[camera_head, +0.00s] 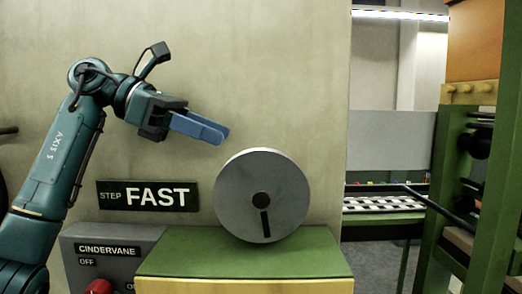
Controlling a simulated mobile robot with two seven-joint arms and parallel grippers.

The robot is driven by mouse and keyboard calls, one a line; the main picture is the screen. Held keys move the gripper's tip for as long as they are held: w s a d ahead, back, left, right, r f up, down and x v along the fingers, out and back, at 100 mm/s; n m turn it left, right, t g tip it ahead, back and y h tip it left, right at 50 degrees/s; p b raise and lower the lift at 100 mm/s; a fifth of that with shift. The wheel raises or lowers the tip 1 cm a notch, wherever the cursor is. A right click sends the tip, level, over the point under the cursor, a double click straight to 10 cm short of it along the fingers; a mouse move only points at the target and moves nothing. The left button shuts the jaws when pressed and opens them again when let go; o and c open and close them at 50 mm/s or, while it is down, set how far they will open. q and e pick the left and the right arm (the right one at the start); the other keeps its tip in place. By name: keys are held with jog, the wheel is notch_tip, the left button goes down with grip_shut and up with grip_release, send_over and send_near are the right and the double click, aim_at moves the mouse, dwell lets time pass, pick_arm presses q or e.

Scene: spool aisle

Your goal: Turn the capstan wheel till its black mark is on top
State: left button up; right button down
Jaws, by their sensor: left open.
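The capstan wheel (285,187) is a grey disc with a dark hub, standing upright at the green-topped stand (240,258). Its black mark (265,223) is a short bar running from just below the hub towards the lower rim, so it points down. My left gripper (224,135) has blue fingers and hangs above and to the left of the wheel, apart from it. It is open with nothing seen between its fingers, which nearly overlap from this angle. My right gripper is not in view.
A "STEP FAST" sign (148,196) is on the wall left of the wheel. Below it is a grey "CINDERVANE" box (105,247) with a red knob (98,287). A green frame (490,190) stands at the right. The wall above the wheel is clear.

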aim_at(255, 149)
pick_arm(q)
jog(key=x, duration=0.8)
jog(key=shift+d+f+p, duration=0.15)
jog(key=shift+d+p, duration=0.2)
jog(key=shift+c, duration=0.6)
jog(key=shift+w, duration=0.1)
grip_shut()
